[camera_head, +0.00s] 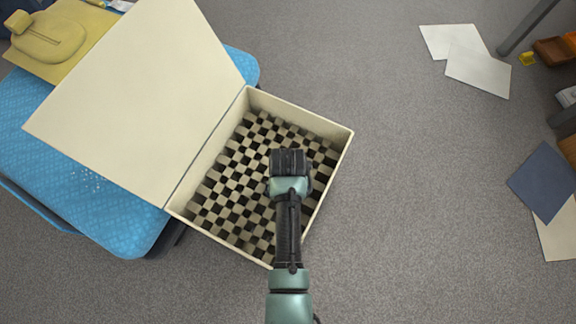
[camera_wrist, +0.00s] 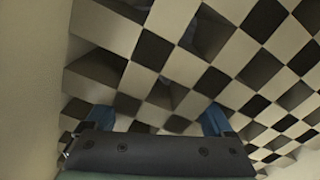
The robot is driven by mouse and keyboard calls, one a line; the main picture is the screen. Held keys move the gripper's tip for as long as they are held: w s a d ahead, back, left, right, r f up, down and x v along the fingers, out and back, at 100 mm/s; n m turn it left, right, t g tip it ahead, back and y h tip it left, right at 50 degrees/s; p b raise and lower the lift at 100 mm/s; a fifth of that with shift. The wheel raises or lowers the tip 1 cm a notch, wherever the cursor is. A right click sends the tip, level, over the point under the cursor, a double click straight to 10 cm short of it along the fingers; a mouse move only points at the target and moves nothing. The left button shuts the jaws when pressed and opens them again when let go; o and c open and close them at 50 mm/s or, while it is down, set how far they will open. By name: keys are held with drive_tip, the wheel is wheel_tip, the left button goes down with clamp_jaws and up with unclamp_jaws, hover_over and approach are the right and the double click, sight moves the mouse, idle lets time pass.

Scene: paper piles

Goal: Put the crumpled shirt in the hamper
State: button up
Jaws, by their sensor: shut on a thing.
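The hamper (camera_head: 342,150) is a cream box on the floor with its lid (camera_head: 140,90) swung open to the left. Its inside shows a woven cream-and-black check, which also fills much of the wrist view (camera_wrist: 205,85). My gripper (camera_head: 289,162) is over the hamper's opening, right of its middle, pointing down. In the wrist view two blue fingertips of my gripper (camera_wrist: 155,118) show apart beyond a dark bar. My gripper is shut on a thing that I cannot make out. I cannot pick out a crumpled shirt for sure in either view.
A blue padded seat (camera_head: 50,170) stands left of the hamper, partly under the lid. A yellow item (camera_head: 50,40) lies on it. White sheets (camera_head: 478,72) and a dark blue sheet (camera_head: 543,182) lie on the right. Grey floor (camera_head: 420,200) between is clear.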

drive_tip(key=o, duration=1.2)
drive_tip(key=shift+c, duration=0.2)
wheel_tip(320, 180, up, 12)
drive_tip(key=p, duration=0.7)
drive_tip(key=shift+r, duration=0.1)
